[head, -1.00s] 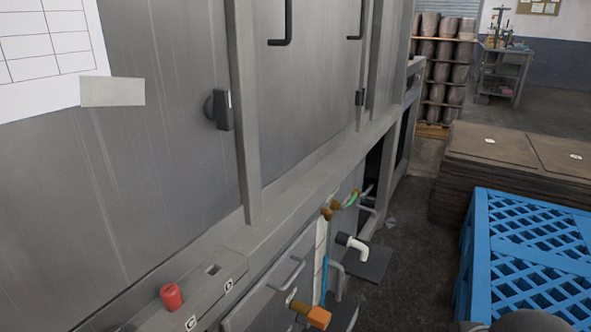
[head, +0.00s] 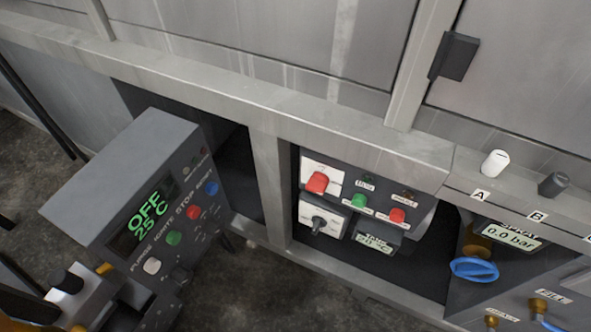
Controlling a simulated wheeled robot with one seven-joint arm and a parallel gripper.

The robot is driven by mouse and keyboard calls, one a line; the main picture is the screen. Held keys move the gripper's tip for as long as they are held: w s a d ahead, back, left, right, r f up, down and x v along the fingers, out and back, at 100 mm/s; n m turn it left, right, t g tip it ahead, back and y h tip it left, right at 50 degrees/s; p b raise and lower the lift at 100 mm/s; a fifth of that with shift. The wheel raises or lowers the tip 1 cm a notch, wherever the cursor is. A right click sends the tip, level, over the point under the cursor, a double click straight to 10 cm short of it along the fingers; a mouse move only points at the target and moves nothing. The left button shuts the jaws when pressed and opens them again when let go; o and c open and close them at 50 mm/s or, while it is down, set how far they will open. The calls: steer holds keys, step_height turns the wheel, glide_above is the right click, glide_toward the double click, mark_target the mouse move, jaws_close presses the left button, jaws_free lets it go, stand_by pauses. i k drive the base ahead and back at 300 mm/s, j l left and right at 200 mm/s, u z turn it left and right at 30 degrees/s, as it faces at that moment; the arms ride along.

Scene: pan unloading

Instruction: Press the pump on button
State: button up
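A recessed control panel (head: 345,195) sits in the middle of the head view under the grey cabinet's ledge. It carries a green button (head: 358,201) and a red button (head: 397,215) side by side, each with a small label too blurred to read. I cannot tell for sure which one is the pump on button. A larger red knob (head: 317,183) on a white plate is at the upper left of the panel, with a black rotary switch (head: 318,224) below it. A small display (head: 376,244) is at the lower right. My gripper is not clearly visible.
A grey burner box (head: 130,190) reading OFF 25 °C, with white, green, red and blue buttons, juts out at left. Levers A (head: 495,163) and B (head: 553,184), a 0.0 bar display (head: 510,236) and a blue valve handle (head: 474,269) are at right. Dark floor shows below.

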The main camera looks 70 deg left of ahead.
mark_target(360, 201)
steer(key=u, duration=2.25)
